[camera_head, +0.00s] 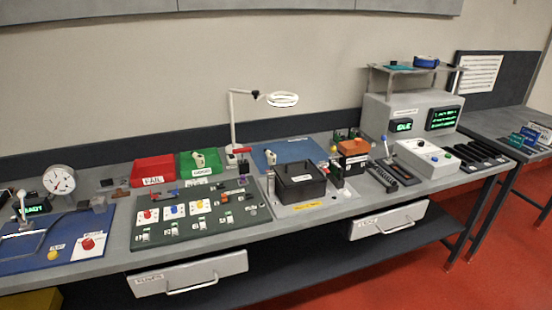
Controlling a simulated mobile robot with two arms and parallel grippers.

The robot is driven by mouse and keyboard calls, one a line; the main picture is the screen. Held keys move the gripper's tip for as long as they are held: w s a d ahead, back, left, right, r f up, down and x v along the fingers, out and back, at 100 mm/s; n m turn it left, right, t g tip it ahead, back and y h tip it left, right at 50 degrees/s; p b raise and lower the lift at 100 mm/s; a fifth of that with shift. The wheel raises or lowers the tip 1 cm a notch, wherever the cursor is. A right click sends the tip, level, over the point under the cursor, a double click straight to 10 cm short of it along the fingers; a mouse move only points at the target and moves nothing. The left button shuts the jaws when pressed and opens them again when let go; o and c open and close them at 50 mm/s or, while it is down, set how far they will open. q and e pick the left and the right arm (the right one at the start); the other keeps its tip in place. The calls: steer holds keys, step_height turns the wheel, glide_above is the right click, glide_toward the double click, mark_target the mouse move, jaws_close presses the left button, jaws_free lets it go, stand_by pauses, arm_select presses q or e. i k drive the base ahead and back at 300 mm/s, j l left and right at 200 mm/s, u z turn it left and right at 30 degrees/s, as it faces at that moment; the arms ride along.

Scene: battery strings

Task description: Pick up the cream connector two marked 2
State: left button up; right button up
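Several small pale pieces lie on the dark green mat (155,239) at the left centre of the bench. These include a left one (168,230), a middle one (198,224) and a right one (229,219) in the front row. A cream piece (199,158) stands in the green tray (215,158). Any number on these pieces is too small to read, so I cannot tell which is connector two. Neither of my grippers is in view.
A red tray (154,171) stands behind the mat. A lamp (233,125) rises behind it, and a black box (300,182) stands to its right. A blue panel (52,250) lies to its left. Drawers (190,274) hang below the bench's front edge.

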mark_target(271, 156)
steer(key=i+l, duration=0.4)
steer(key=i+l+u, duration=0.1)
steer(key=i+l, duration=0.25)
steer(key=l, duration=0.2)
steer(key=i+l, duration=0.35)
steer(key=l, duration=0.15)
steer(key=i+l+u, duration=0.15)
steer(key=i+l, duration=0.2)
steer(key=l, duration=0.15)
